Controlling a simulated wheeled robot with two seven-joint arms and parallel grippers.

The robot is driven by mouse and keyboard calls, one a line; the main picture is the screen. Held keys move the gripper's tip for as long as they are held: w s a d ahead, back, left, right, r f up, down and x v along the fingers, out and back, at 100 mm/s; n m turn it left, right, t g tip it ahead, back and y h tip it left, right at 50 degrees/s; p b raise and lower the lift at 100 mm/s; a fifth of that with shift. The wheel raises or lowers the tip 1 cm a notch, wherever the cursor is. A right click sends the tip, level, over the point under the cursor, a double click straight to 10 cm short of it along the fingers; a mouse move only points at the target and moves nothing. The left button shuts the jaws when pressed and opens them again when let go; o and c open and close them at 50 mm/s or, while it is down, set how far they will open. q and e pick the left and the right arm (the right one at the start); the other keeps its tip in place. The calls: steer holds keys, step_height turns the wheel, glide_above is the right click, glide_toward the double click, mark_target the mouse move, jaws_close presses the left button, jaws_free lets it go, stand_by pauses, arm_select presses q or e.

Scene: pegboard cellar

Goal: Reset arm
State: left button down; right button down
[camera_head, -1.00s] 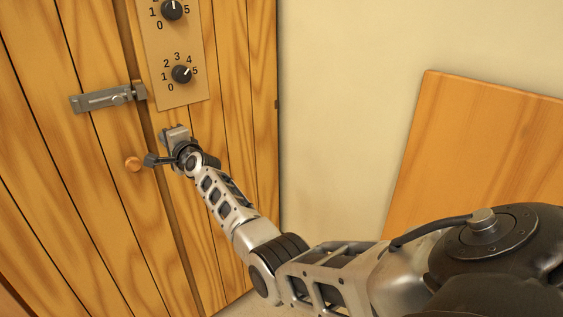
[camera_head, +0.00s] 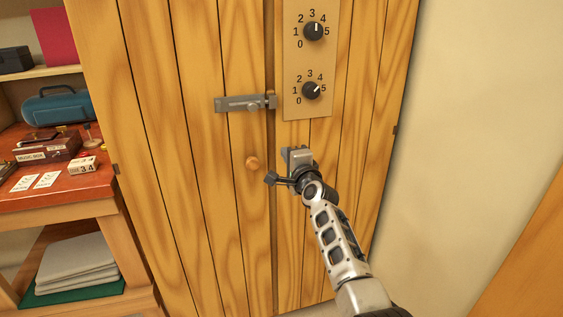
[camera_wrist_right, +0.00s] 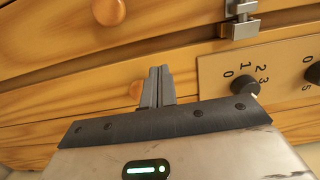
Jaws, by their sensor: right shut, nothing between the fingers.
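My right gripper (camera_head: 298,158) is in front of the wooden cabinet door, below the dial panel and to the right of the round wooden knob. In the right wrist view its two fingers (camera_wrist_right: 157,84) are together with nothing between them. My right arm comes up from the bottom right in the head view. Whether the gripper touches the door I cannot tell. My left gripper does not show.
The cabinet (camera_head: 220,190) has a wooden knob (camera_head: 252,163), a metal bolt latch (camera_head: 245,103) and a panel with two numbered dials (camera_head: 311,90). At left a red-topped shelf (camera_head: 60,195) holds small boxes, cards and a blue case (camera_head: 57,106). Bare wall (camera_head: 450,130) is at right.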

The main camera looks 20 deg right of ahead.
steer(key=s+a, duration=0.5)
steer(key=a, duration=0.1)
steer(key=s+a+f+n+g+y+p, duration=0.15)
steer(key=s+f+n+g, duration=0.25)
steer(key=s+f+n, duration=1.5)
steer(key=s+a+f+n+g+y, duration=0.1)
steer(key=s+a+g, duration=0.1)
steer(key=s, duration=0.6)
steer(key=s+a+f+n+g+y, duration=0.1)
steer(key=s+a+f, duration=0.1)
steer(key=s+a, duration=0.3)
steer(key=s+b, duration=0.1)
steer(key=s, duration=0.2)
steer(key=shift+s+f+g, duration=0.15)
steer(key=shift+g, duration=0.25)
steer(key=shift+y, duration=0.25)
